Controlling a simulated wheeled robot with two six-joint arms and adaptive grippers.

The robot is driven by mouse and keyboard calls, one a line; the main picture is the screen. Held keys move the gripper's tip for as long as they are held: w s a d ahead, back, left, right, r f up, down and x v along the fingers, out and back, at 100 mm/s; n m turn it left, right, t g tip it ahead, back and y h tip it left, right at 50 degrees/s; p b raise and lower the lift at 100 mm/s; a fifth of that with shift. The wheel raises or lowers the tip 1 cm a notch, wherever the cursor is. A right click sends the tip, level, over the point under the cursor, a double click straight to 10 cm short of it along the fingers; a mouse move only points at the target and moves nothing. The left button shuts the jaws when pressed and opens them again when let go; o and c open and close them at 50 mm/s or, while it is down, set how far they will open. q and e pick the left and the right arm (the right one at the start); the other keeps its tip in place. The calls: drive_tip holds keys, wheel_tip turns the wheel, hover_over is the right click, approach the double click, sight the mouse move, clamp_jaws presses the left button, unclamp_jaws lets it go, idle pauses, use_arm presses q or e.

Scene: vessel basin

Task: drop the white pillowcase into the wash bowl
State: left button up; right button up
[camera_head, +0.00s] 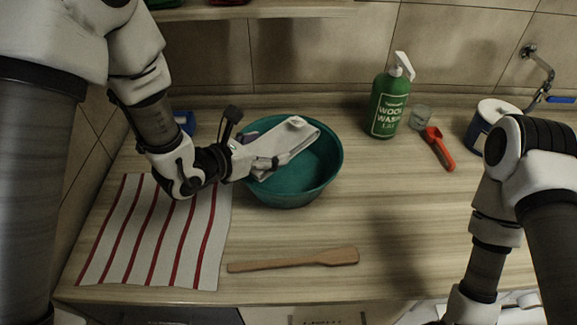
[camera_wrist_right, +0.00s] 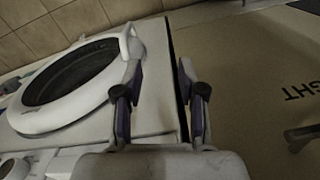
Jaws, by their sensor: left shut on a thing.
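The white pillowcase (camera_head: 303,137), a folded pale cloth, is held over the left part of the teal wash bowl (camera_head: 322,180) in the head view. My left gripper (camera_head: 270,162) reaches in over the bowl's left rim and is shut on the pillowcase. I cannot tell whether the cloth touches the inside of the bowl. In the right wrist view, my right gripper (camera_wrist_right: 160,95) has its fingers apart with nothing between them. In the head view it is out of frame below the right arm.
A striped towel (camera_head: 165,230) lies left of the bowl, a wooden spatula (camera_head: 290,261) in front. A green wool wash bottle (camera_head: 388,103), a glass (camera_head: 420,117), a red scoop (camera_head: 438,148) and a tub (camera_head: 487,118) stand right. A washing machine door (camera_wrist_right: 75,78) shows in the wrist view.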

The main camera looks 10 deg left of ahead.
use_arm(q)
drive_tip(key=shift+w+a+f, duration=0.1)
drive_tip(key=shift+w+f, duration=0.15)
drive_tip(key=shift+f, duration=0.25)
drive_tip(key=shift+w+f, duration=0.25)
drive_tip(key=shift+f, duration=0.2)
drive_tip(key=shift+s+r, duration=0.2)
drive_tip(key=shift+s, duration=0.05)
drive_tip(key=o, duration=1.2)
drive_tip(key=shift+s, duration=0.15)
drive_tip(key=shift+c, duration=0.2)
use_arm(e)
drive_tip(key=shift+w+f, duration=0.25)
drive_tip(key=shift+f, duration=0.1)
use_arm(q)
drive_tip(key=shift+f, duration=0.1)
drive_tip(key=v, duration=0.7)
drive_tip(key=shift+a, duration=0.2)
drive_tip(key=shift+d, duration=0.15)
use_arm(e)
drive_tip(key=shift+s, duration=0.15)
